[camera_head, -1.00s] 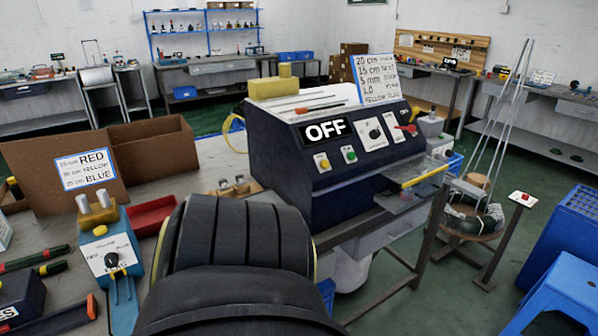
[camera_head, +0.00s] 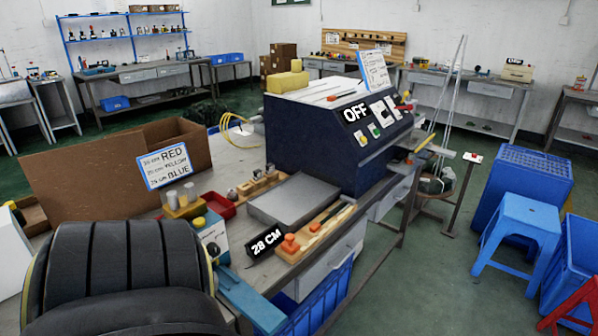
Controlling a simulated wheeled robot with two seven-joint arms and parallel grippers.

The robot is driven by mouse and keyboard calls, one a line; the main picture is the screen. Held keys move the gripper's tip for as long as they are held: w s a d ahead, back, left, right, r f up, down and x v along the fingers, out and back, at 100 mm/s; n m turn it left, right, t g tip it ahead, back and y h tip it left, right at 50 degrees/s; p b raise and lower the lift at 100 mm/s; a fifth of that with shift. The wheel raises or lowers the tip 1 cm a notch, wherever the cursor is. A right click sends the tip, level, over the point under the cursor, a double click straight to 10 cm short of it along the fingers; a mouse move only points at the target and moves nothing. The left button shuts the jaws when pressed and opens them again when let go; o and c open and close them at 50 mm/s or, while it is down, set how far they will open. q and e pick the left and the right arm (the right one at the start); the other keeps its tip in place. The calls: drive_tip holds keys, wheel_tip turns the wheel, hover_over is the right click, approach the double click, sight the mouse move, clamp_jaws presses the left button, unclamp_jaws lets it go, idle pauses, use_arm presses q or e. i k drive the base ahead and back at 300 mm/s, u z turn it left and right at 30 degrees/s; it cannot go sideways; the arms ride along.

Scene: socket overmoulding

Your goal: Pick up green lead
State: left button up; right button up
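I cannot make out a clearly green lead. A dark, greenish coil (camera_head: 433,185) sits on the round stand right of the dark blue machine, small and partly hidden by the rods and bench. Yellow leads (camera_head: 232,122) loop at the machine's back left. A large black ribbed part of my arm fills the lower left. Neither of my grippers is in view.
The dark blue machine (camera_head: 335,135) reads OFF. A cardboard box (camera_head: 85,180) stands left. Blue stools and crates (camera_head: 525,188) occupy the right floor.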

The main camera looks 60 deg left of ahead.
sight(316, 227)
drive_tip(key=u, duration=1.3)
